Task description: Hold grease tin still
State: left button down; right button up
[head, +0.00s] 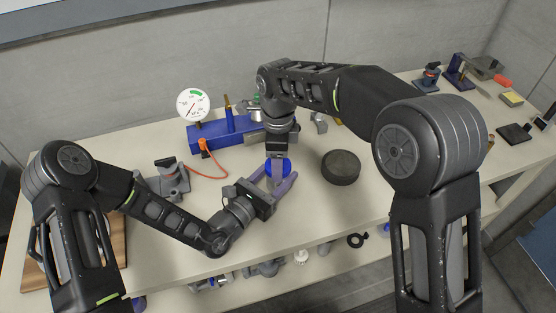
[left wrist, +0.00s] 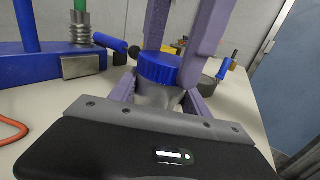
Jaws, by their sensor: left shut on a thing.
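The grease tin appears to be the small grey jar (left wrist: 158,96) with a ribbed blue lid (left wrist: 160,68). It stands upright on the bench, and its lid also shows in the head view (head: 287,166). My left gripper (head: 274,178) reaches in low from the left, its purple fingers shut on the jar's grey body. My right gripper (left wrist: 180,50) comes down from above, with its purple fingers on either side of the blue lid. I cannot tell whether they press on it. The right gripper partly hides the lid in the head view.
A blue fixture (head: 205,137) with a dial gauge (head: 193,104) stands behind the tin, trailing an orange cable (head: 212,173). A dark round puck (head: 341,167) lies to the right. A grey clamp-like block (head: 172,181) is at left. Several tools lie at the far right.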

jog(key=n, duration=2.6)
jog(key=shift+r, duration=0.1)
jog(key=n, duration=1)
jog(key=shift+n, duration=0.4)
jog(key=n, duration=0.6)
